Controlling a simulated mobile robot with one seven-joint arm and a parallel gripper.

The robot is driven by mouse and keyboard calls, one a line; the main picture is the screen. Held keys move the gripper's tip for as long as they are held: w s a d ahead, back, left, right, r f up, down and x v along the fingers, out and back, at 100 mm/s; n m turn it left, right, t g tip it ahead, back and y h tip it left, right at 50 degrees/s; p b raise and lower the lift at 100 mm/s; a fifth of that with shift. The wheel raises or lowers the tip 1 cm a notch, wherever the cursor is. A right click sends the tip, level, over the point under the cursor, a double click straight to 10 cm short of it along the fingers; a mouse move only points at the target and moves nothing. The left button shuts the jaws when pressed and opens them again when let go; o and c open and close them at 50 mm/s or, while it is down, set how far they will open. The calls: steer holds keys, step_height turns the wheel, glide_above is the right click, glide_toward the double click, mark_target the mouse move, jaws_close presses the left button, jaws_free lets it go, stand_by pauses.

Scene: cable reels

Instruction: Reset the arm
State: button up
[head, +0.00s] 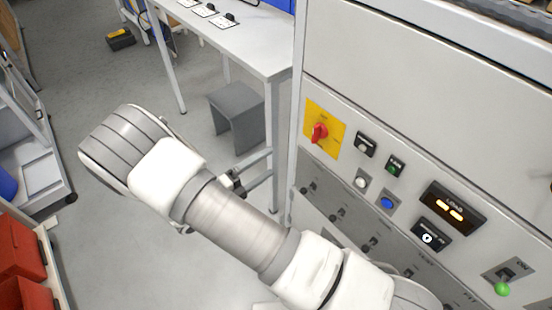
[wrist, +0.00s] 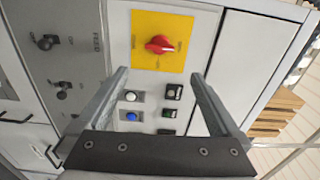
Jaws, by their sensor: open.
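My gripper (wrist: 160,74) is open in the wrist view, with its two grey fingers apart and nothing held between them. It faces a control panel; a red rotary switch (wrist: 160,44) on a yellow plate shows just beyond the fingertips. White and blue buttons (wrist: 131,117) show between the fingers, apart from them as far as I can tell. In the head view my arm reaches from the lower right to the upper left and bends at the wrist; it hides most of the gripper there. The red switch (head: 319,132) is right of the arm.
The grey cabinet (head: 420,60) fills the right side, with toggles, a lit display (head: 449,208) and a green lamp (head: 502,289). A white table (head: 240,45) and grey stool (head: 238,115) stand behind. Red bins (head: 20,245) and a cart (head: 40,180) are at left. Open floor lies between.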

steer(key=shift+s+a, duration=0.15)
steer(key=shift+a, duration=0.05)
stand_by(0.4)
steer(key=s+d+r+m+g+y, duration=0.3)
steer(key=d+r+m+g, duration=0.3)
steer(key=m, duration=0.5)
steer(key=s+d+r+m+g+y, duration=0.2)
steer(key=s+d+r+m+g, duration=0.3)
steer(key=r+m, duration=0.4)
steer(key=s+d+r+m+t+y, duration=0.3)
steer(key=s+r+m+t+y, duration=0.3)
steer(key=m, duration=1.7)
steer(key=s+r+y, duration=0.3)
steer(key=r, duration=0.2)
steer(key=shift+r+y, duration=0.15)
steer(key=shift+y, duration=0.15)
